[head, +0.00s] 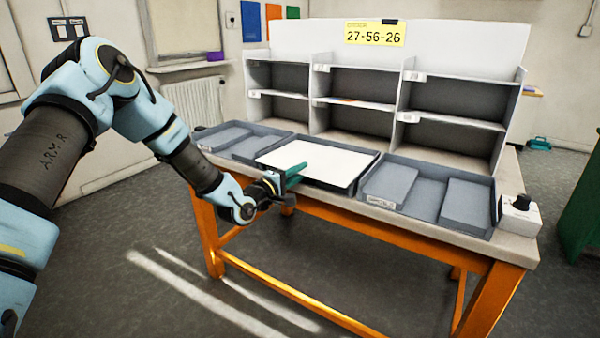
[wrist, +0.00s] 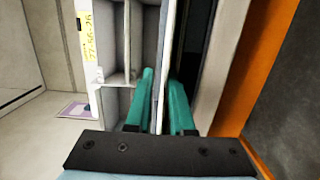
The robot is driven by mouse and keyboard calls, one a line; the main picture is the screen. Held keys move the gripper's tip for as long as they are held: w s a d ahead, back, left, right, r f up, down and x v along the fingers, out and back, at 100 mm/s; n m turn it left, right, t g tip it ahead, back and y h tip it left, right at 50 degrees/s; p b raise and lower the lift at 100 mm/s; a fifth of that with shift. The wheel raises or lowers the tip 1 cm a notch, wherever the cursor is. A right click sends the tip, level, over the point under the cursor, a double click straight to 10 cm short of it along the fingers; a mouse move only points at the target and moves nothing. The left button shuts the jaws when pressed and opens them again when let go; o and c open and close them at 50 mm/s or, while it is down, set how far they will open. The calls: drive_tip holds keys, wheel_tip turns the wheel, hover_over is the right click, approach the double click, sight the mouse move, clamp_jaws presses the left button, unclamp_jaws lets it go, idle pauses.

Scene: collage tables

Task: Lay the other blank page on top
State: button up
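A white page (head: 325,162) lies flat over the middle tray (head: 362,178) on the table. I cannot tell whether it is one sheet or several. My gripper (head: 296,171) is at the page's front left edge, with a green finger showing above its surface. In the wrist view, the two green fingers of my gripper (wrist: 163,85) stand a little apart. A thin pale strip, apparently the page seen edge-on, runs between them, with a dark gap towards the right finger. No firm contact shows. No separate second blank page can be made out.
A left tray (head: 203,133) and a right tray (head: 427,203) hold grey blocks. A grey shelf unit (head: 405,117) with mostly empty compartments and a yellow number sign (head: 375,33) stands behind. A white box with a black knob (head: 520,215) sits at the table's right end.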

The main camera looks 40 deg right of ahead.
drive_tip(key=shift+o, duration=1.1)
drive_tip(key=shift+a, duration=0.1)
drive_tip(key=s+a+b, duration=0.1)
drive_tip(key=a, duration=0.9)
drive_tip(key=shift+s+a, duration=0.25)
